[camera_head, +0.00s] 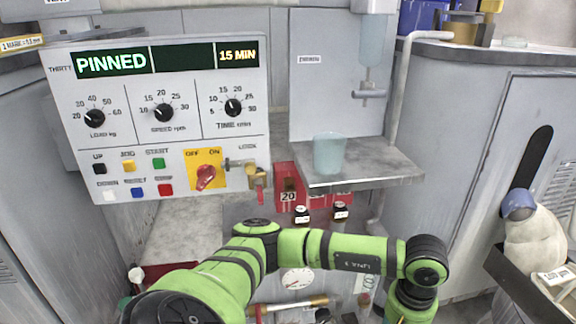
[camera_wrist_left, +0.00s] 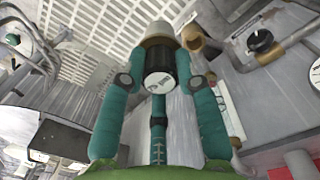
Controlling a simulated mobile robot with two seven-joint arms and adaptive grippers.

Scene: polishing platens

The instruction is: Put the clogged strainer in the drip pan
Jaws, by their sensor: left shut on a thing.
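My left gripper (camera_wrist_left: 160,64) shows in the left wrist view with two teal fingers closed around a short dark cylinder (camera_wrist_left: 158,82). The cylinder has a pale printed end facing the camera and a light, cup-like part beyond it. It appears to be the strainer, but its label is too small to read and I cannot see whether it is clogged. In the head view my green left arm reaches across the bottom, and its gripper is out of frame. My right gripper is in neither view. I cannot pick out the drip pan with certainty.
A control panel (camera_head: 170,125) reading "PINNED" stands at left. A grey shelf (camera_head: 358,168) holds a translucent beaker (camera_head: 329,153). Red bins (camera_head: 285,180) and small dark-capped bottles (camera_head: 340,211) sit below it.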

